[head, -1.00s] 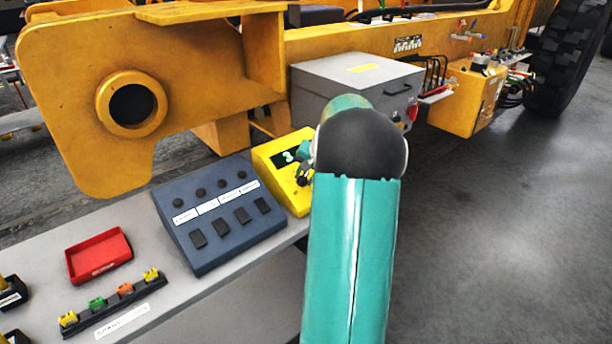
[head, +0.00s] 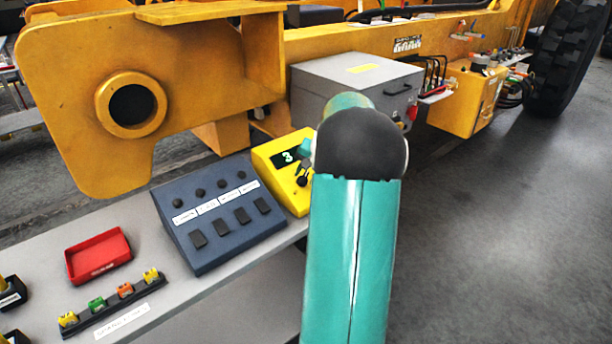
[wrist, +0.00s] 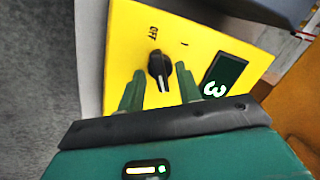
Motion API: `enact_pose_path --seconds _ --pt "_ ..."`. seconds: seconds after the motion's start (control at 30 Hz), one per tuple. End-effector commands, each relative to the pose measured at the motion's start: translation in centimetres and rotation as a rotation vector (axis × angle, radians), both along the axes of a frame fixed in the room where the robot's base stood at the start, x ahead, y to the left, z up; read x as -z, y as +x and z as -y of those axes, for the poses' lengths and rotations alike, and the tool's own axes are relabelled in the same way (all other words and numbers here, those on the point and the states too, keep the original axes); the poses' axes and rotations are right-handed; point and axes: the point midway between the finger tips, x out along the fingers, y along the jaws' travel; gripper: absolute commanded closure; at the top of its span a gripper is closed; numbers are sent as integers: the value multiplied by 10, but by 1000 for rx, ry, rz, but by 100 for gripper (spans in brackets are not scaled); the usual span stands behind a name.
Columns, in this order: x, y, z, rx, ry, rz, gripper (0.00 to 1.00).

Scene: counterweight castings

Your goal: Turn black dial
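The black dial (wrist: 158,68) sits on the face of a yellow box (head: 262,160). In the wrist view a white mark on its lower end points down in the picture, and the label OFF is printed at its upper left. A dark display (wrist: 225,72) beside the dial shows a green-white 3, also seen in the head view. My gripper (wrist: 160,82) is open, with one green finger on either side of the dial's lower end. Gaps show between the fingers and the dial. In the head view my arm partly hides the box and the gripper.
A blue-grey panel (head: 218,215) with knobs and switches stands left of the yellow box. A red tray (head: 98,255) and a rack of coloured pieces (head: 110,303) lie on the grey bench. A grey box (head: 350,82) and yellow machine frame are behind.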

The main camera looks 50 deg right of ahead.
Motion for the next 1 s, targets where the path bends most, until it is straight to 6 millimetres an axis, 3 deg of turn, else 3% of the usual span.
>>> enact_pose_path --seconds 0.5,0.7,1.0 --pt "-95 -47 1 2 -4 3 65" --pt "-114 -56 1 2 -1 1 65" --pt "-116 -57 1 0 -1 0 65"
